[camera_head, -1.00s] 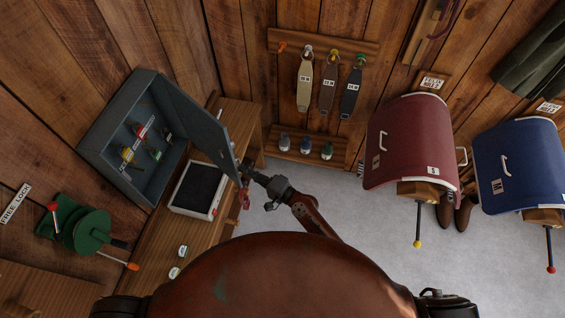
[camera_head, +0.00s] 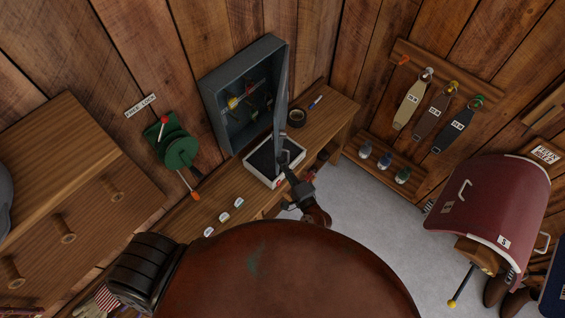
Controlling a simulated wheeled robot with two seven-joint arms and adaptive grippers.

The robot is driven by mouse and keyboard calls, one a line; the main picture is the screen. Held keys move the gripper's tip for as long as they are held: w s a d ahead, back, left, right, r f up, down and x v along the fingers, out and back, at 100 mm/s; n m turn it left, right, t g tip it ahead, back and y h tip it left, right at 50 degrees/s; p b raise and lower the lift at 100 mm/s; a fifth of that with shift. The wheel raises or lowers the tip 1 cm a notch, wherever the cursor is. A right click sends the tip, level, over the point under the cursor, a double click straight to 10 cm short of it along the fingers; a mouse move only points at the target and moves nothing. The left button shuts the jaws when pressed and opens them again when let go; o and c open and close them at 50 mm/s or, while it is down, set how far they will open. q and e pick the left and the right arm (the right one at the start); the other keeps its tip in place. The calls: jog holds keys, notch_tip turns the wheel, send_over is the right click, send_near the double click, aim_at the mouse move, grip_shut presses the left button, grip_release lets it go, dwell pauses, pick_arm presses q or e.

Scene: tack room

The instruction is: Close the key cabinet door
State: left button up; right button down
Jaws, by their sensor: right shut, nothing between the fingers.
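The grey key cabinet (camera_head: 207,93) hangs on the wooden wall above the bench, with several coloured key tags inside. Its door (camera_head: 282,92) is hinged on the right side and stands open, seen nearly edge-on. My right gripper (camera_head: 287,163) is shut and empty at the lower end of the door, close to its outer face; I cannot tell whether it touches. My left gripper is not in view.
A white-rimmed tray with a dark inside (camera_head: 262,176) sits on the wooden bench (camera_head: 330,107) below the cabinet. A tape roll (camera_head: 297,117) lies behind the door. A red saddle rack (camera_head: 490,200) stands at right.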

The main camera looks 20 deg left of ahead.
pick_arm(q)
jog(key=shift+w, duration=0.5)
